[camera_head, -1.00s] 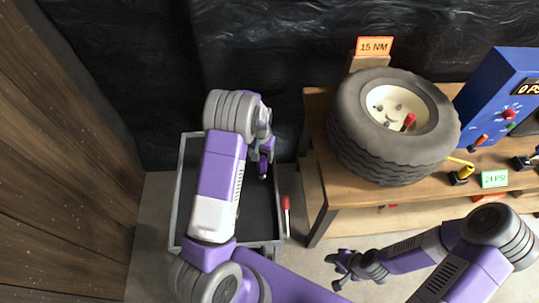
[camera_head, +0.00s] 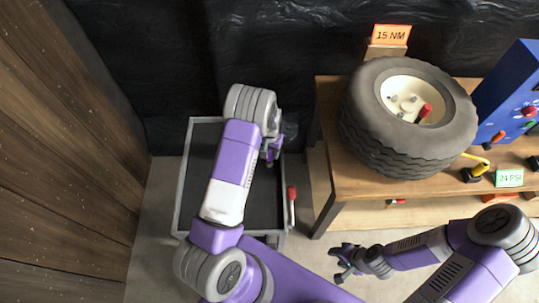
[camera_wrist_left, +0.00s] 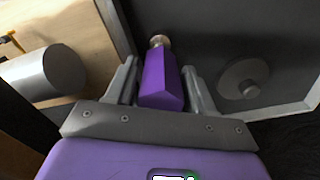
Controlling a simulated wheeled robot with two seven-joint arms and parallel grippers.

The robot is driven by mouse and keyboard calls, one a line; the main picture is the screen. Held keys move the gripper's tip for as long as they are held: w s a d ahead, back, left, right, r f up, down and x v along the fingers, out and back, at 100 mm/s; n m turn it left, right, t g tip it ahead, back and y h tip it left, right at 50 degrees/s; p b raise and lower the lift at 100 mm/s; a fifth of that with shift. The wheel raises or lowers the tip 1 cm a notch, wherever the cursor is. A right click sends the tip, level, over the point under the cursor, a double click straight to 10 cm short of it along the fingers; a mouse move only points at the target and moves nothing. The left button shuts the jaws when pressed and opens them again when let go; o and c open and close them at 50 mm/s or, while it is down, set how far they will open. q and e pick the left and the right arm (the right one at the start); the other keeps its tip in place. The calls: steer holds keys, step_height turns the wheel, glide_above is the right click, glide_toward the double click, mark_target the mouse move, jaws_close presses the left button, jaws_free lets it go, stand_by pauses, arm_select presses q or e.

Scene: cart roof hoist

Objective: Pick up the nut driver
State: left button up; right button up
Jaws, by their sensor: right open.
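The nut driver (camera_wrist_left: 163,80) appears in the left wrist view as a purple handle with a small brass-coloured end pointing away from the camera. My left gripper (camera_head: 270,161) reaches over the right part of the dark tray of the cart. In the left wrist view its two grey fingers (camera_wrist_left: 160,82) lie close along both sides of the purple handle and look shut on it. In the head view the driver is too small and covered to make out clearly. My right gripper (camera_head: 343,262) is open and empty over the floor, in front of the wooden bench.
The grey-rimmed cart tray (camera_head: 183,190) has a red-handled lever (camera_head: 292,194) at its right side. A round grey disc (camera_wrist_left: 243,78) shows in the tray. The wooden bench (camera_head: 350,180) holds a tyre (camera_head: 375,145) and a blue panel (camera_head: 505,100). A wooden wall (camera_head: 60,150) stands left.

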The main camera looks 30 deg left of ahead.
arm_select(q)
jaws_close()
